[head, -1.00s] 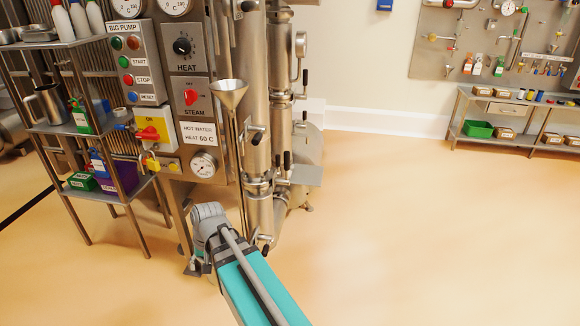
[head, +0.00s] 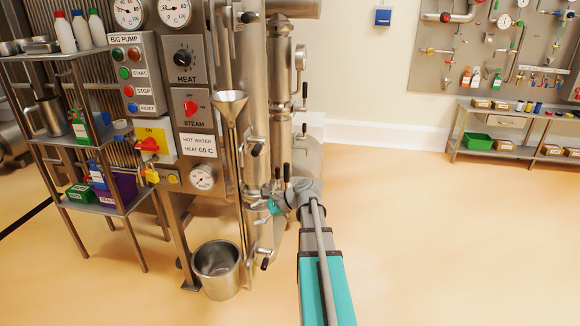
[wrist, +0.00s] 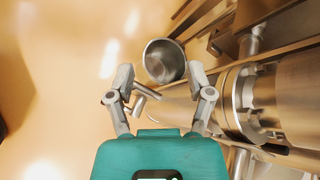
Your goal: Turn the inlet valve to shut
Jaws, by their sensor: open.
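My gripper (head: 256,206) is beside the vertical steel pipes in the head view, at the lower end of the column. In the wrist view my gripper (wrist: 159,95) is open, one finger on each side. A small grey metal lever or stub (wrist: 143,95) shows between the fingers, closer to the left one; I cannot tell whether they touch. Several black-handled valves sit on the pipes, including an upper one (head: 256,150) and a low one (head: 264,263). No label shows which is the inlet valve. My arm and gripper hide part of the lower pipework.
A steel bucket (head: 217,270) stands on the floor left of the pipes; it also shows in the wrist view (wrist: 164,62). A funnel (head: 230,103) and a control panel (head: 187,110) are above. A shelf rack (head: 60,50) stands left. The floor at right is clear.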

